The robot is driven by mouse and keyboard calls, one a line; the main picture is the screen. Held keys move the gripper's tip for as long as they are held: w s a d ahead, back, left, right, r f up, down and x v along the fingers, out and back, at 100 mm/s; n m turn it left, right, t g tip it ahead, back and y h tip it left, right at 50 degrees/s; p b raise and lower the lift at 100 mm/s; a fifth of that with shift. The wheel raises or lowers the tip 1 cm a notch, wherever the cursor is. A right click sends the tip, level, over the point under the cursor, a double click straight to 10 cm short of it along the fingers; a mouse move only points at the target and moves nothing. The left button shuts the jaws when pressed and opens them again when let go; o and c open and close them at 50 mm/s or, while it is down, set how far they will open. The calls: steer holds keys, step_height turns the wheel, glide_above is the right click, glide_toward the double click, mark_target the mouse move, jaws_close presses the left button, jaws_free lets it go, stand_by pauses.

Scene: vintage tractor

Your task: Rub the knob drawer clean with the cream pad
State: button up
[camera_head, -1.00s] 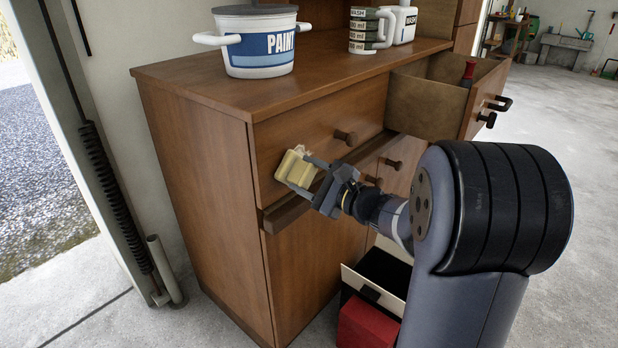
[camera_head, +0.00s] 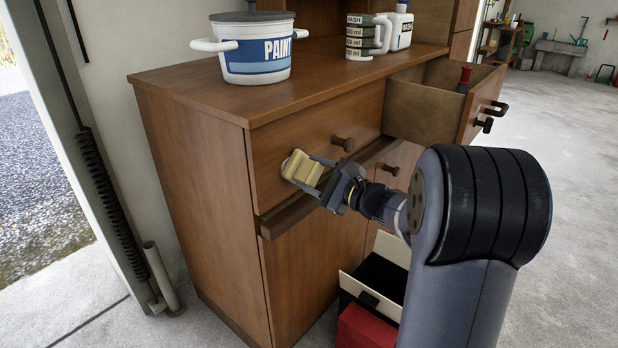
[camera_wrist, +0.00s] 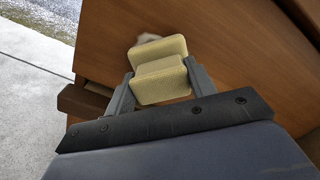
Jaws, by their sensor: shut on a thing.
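My gripper (camera_head: 318,178) is shut on the cream pad (camera_head: 302,170), a pale yellow block at the front of the wooden cabinet. In the wrist view the pad (camera_wrist: 161,78) sits between both fingers, close to or against the drawer front. The knob drawer (camera_head: 275,150) is closed and has a round wooden knob (camera_head: 343,143) to the right of the pad. In the wrist view, a small pale smudge (camera_wrist: 148,38) shows on the drawer front just beyond the pad. In the head view the pad hides that patch.
An open drawer (camera_head: 425,108) with a red-topped object (camera_head: 465,77) juts out to the right. A paint pot (camera_head: 252,50) and a measuring jug (camera_head: 360,38) stand on top. A wooden ledge (camera_head: 290,213) runs below the knob drawer. A red box (camera_head: 366,328) is on the floor.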

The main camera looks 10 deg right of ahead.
mark_target(302, 181)
steer(key=w+d, duration=0.4)
steer(key=d, duration=0.1)
steer(key=shift+w+d, duration=0.15)
steer(key=shift+d, duration=0.1)
stand_by(0.4)
steer(key=shift+s+a+b, duration=0.9)
steer(key=shift+s+a, duration=0.2)
steer(key=shift+a, duration=0.35)
steer(key=shift+s+a+b, duration=0.9)
steer(key=shift+s+a, duration=0.15)
steer(key=shift+a, duration=0.4)
steer(key=shift+s+a+b, duration=0.9)
steer(key=shift+s+a, duration=0.2)
steer(key=shift+a, duration=0.35)
steer(key=shift+s+d, duration=0.3)
steer(key=shift+d, duration=0.05)
steer(key=shift+b+v, duration=0.35)
steer(key=shift+v, duration=2.25)
